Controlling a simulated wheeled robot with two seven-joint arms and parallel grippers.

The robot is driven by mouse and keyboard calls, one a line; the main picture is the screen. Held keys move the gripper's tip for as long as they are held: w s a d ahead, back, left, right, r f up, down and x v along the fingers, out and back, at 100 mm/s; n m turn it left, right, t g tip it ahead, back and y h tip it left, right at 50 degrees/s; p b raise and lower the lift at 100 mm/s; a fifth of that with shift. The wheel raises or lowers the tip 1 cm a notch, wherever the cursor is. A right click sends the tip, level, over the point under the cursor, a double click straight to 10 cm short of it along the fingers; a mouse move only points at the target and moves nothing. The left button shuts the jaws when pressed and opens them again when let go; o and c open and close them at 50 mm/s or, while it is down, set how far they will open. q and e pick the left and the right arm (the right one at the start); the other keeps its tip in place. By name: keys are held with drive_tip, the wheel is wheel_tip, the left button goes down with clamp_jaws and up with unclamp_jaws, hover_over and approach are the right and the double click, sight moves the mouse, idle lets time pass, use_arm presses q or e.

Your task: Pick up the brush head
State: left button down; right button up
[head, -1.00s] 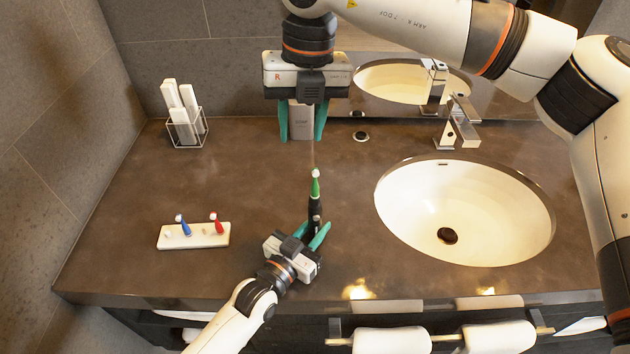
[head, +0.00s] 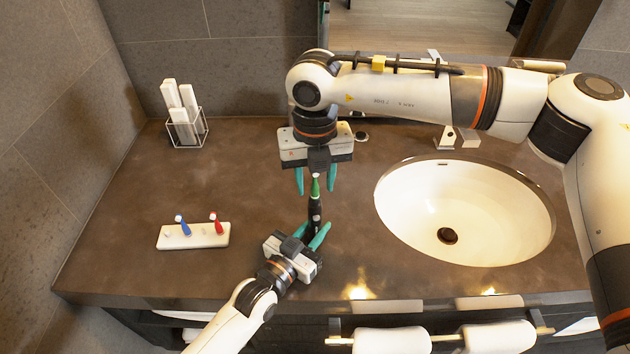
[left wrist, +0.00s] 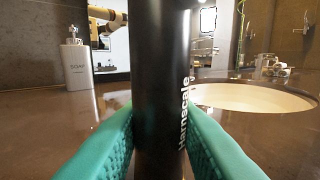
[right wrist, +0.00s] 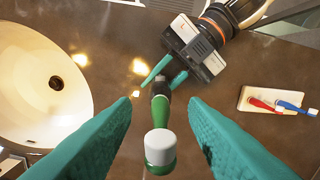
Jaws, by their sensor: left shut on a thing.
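The green brush head (head: 315,187) with a white tip sits on top of a black toothbrush handle (head: 314,210), which stands upright above the counter. My left gripper (head: 315,232) is shut on the handle; in the left wrist view the green fingers press on both sides of the black handle (left wrist: 160,90). My right gripper (head: 316,186) is open above, its fingers on either side of the brush head. In the right wrist view the brush head (right wrist: 160,120) lies between the two fingers, with a gap on each side.
A white holder (head: 170,241) with a blue brush head (head: 184,228) and a red brush head (head: 216,223) lies at left. A sink (head: 463,190) is at right. A wire rack of white items (head: 182,125) stands back left. A soap dispenser (left wrist: 76,62) stands behind. The left-centre counter is clear.

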drive_tip(key=shift+f, duration=0.4)
clamp_jaws()
drive_tip(key=shift+r, duration=0.1)
wheel_tip(320, 180, up, 16)
drive_tip(key=shift+f, duration=0.2)
idle(1.6)
drive_tip(key=shift+r, duration=0.1)
use_arm(q)
drive_tip(key=c, duration=1.1)
unclamp_jaws()
use_arm(e)
wheel_tip(320, 180, up, 11)
drive_tip(key=shift+r, duration=0.15)
